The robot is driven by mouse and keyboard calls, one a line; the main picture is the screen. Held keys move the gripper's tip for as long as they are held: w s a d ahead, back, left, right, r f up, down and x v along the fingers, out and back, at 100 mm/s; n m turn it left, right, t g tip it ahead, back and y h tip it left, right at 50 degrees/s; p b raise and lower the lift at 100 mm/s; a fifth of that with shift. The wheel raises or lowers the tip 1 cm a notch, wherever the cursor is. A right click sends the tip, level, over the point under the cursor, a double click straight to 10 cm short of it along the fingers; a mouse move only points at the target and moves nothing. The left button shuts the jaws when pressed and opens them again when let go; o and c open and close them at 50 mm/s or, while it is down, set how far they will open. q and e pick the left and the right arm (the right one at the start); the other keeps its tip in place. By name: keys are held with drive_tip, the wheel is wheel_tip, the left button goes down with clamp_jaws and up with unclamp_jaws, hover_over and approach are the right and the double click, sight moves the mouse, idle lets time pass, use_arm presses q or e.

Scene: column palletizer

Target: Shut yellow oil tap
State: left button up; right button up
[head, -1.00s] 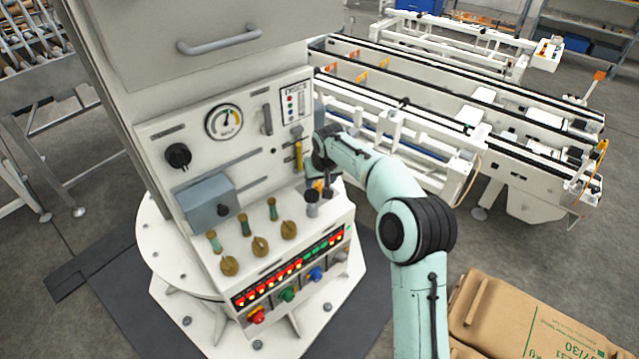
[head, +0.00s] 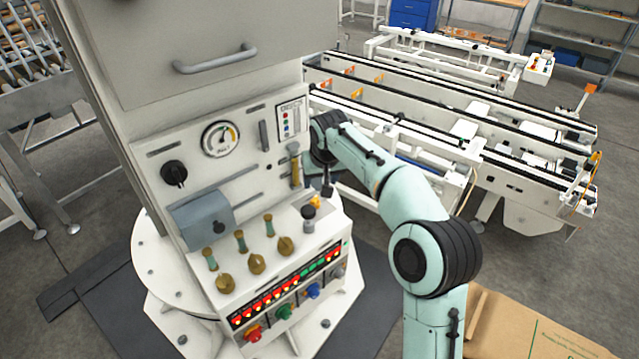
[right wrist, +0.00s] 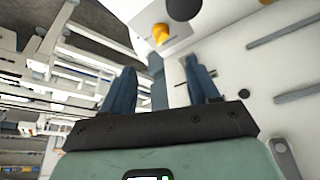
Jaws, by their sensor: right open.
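A small yellow-orange part (head: 315,201), which looks like the yellow oil tap, sits on the ledge at the right of the machine's panel, behind a dark-topped round knob (head: 308,213). It also shows in the right wrist view (right wrist: 160,33), ahead of the fingers. My right gripper (head: 327,189) points down beside the panel's right edge, close to the tap. In the right wrist view its two fingers (right wrist: 160,72) are apart with nothing held between them. They appear clear of the tap. My left gripper is out of view.
An upright sight tube (head: 294,167) is on the panel left of my right wrist. Several brass valves (head: 257,263) stand on the ledge. A grey box (head: 202,220) juts from the panel. White conveyors (head: 450,140) lie behind my arm; a cardboard box (head: 540,335) is at lower right.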

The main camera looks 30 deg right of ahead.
sight(315, 201)
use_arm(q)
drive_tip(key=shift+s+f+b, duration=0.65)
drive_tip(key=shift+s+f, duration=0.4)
use_arm(e)
drive_tip(key=w+f+m, duration=0.1)
drive_tip(key=f, duration=0.3)
drive_tip(key=w+f+m+h, duration=0.1)
drive_tip(key=w+f, duration=0.1)
drive_tip(key=f, duration=0.2)
drive_tip(key=w+d+f+m, duration=0.1)
drive_tip(key=w+f+m, duration=0.1)
drive_tip(key=f, duration=0.2)
drive_tip(key=shift+f+g+h, duration=0.25)
drive_tip(key=shift+g+h, duration=0.05)
drive_tip(key=shift+s, duration=0.1)
drive_tip(key=c, duration=1)
